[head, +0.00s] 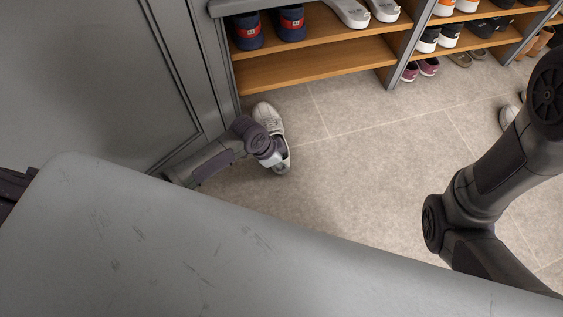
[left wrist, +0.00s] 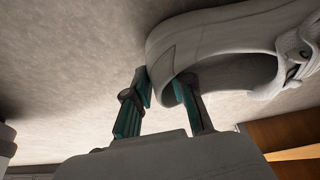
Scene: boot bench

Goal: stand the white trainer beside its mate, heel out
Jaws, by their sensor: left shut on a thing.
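The white trainer (head: 268,116) is on or just above the tiled floor in front of the bench's left end, toe toward the shelves and heel toward me. My left gripper (head: 271,160) is at its heel. In the left wrist view the left gripper (left wrist: 165,88) is shut on the trainer's heel wall (left wrist: 176,60), one finger inside the opening and one outside. Whether the sole touches the floor is unclear. I cannot tell which shoe is its mate; a pale pair (head: 350,12) stands on the upper shelf. My right gripper is out of view.
The bench's lower left shelf (head: 315,68) is bare. Navy shoes (head: 290,22) stand above it. A grey panel (head: 90,80) is close on the left. Another pale shoe (head: 508,117) is on the floor at right. The middle floor (head: 365,150) is clear.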

